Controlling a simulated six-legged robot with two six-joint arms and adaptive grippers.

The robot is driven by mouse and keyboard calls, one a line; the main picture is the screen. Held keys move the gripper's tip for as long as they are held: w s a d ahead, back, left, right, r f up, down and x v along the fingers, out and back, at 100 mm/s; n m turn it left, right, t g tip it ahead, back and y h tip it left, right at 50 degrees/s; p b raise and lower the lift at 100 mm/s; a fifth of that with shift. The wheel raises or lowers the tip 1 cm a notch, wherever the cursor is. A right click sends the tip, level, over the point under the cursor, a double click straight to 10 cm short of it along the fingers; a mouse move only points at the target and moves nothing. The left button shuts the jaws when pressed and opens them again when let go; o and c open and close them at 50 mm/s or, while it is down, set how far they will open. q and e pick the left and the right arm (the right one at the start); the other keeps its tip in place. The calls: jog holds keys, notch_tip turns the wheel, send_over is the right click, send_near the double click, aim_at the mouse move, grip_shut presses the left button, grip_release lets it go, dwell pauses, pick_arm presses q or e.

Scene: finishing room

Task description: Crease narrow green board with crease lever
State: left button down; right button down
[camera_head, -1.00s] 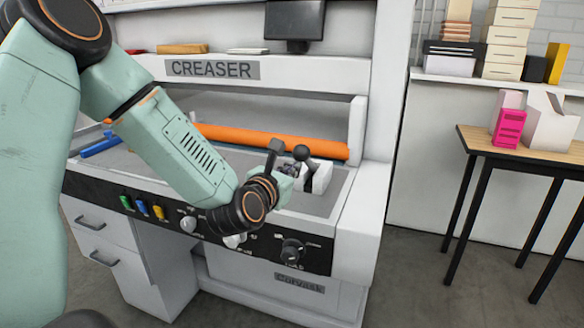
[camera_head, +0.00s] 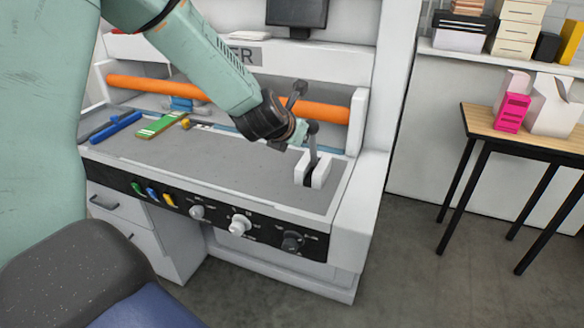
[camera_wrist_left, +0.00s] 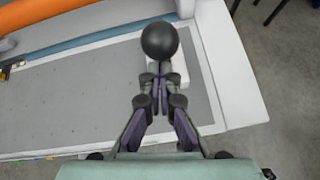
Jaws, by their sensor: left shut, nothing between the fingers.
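The narrow green board (camera_head: 163,124) lies on the left part of the creaser's grey bed, away from my gripper. The crease lever (camera_head: 313,129) has a black ball knob on a thin rod and stands up from a white slotted bracket (camera_head: 317,174) at the bed's right end. My left gripper (camera_head: 303,134) is shut and empty, close beside the upper part of the lever. In the left wrist view the black knob (camera_wrist_left: 160,42) appears just beyond my closed fingertips (camera_wrist_left: 159,72); whether they touch it I cannot tell. My right gripper is out of view.
An orange roller (camera_head: 325,107) crosses the back of the bed. A blue bar (camera_head: 116,127) and a small yellow item (camera_head: 186,124) lie at the left. Knobs (camera_head: 240,223) line the front panel. The middle of the bed is clear. A wooden table (camera_head: 545,144) stands at the right.

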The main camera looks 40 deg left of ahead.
pick_arm(q)
jog(key=w+p, duration=0.1)
jog(key=w+r+g+p, duration=0.1)
jog(key=w+p, duration=0.1)
jog(key=shift+w+a+r+g, duration=0.1)
jog(key=shift+a+r+g, duration=0.2)
jog(key=shift+a+r, duration=0.1)
jog(key=shift+w+a+r+p, duration=0.15)
jog(key=shift+w+r+p, duration=0.05)
jog(key=shift+w+p, duration=0.35)
jog(key=shift+w+a+r+p, duration=0.15)
jog(key=shift+w+p, duration=0.05)
jog(key=shift+w, duration=0.5)
jog(key=shift+w+a+r+p, duration=0.1)
jog(key=shift+w+a+p, duration=0.05)
jog(key=shift+w, duration=0.5)
jog(key=shift+w+a+r, duration=0.1)
jog(key=shift+w+r, duration=0.25)
jog(key=shift+a, duration=0.1)
